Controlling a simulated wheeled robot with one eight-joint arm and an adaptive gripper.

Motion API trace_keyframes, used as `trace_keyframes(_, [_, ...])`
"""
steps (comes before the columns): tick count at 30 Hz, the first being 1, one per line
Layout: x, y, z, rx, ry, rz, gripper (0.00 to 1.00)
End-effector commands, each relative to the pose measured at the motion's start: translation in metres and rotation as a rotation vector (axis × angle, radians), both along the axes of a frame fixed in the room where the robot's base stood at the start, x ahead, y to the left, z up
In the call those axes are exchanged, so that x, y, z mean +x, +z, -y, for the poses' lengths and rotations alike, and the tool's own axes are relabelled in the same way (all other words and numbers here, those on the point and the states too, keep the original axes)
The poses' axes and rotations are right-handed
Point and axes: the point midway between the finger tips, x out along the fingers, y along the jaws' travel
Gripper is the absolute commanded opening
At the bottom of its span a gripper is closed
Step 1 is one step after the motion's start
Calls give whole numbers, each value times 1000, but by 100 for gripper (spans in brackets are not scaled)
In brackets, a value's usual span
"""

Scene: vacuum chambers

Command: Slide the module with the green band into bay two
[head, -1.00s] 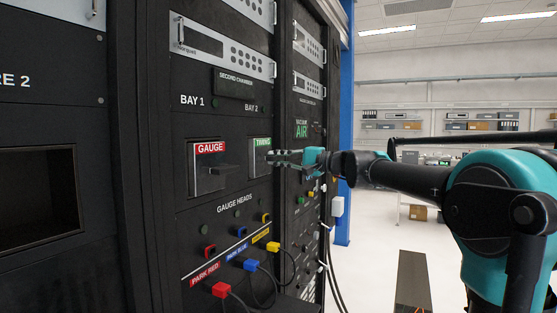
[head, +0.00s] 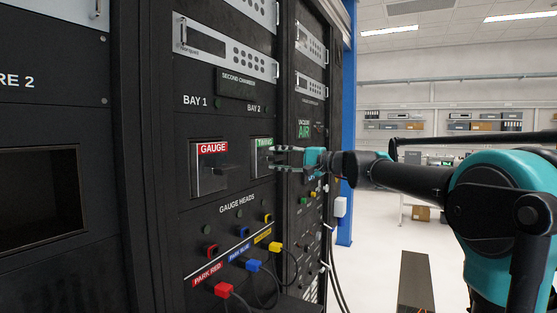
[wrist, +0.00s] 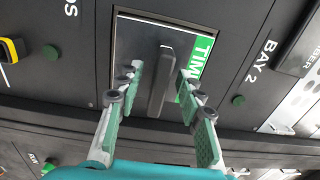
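The module with the green band (head: 262,143) sits in bay two, right of the red-banded GAUGE module. Its face looks about level with the panel around it. In the wrist view its metal face (wrist: 138,42), green label and dark upright handle (wrist: 165,85) show. My gripper (head: 271,159) is in front of this module. In the wrist view my gripper (wrist: 160,80) is open, with one finger on each side of the handle and visible gaps to it.
The GAUGE module (head: 211,168) fills bay one. Below are coloured connectors with hanging cables, including a red plug (head: 223,290), a blue plug (head: 253,266) and a yellow plug (head: 275,247). An empty dark opening (head: 38,198) is in the left rack. Open floor lies to the right.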

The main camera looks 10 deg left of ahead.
Motion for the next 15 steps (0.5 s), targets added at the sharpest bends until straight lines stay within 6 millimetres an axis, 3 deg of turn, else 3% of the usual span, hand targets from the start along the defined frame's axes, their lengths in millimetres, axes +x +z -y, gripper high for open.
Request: trace_keyframes(15, [-3, 0, 9, -1, -1, 0, 37])
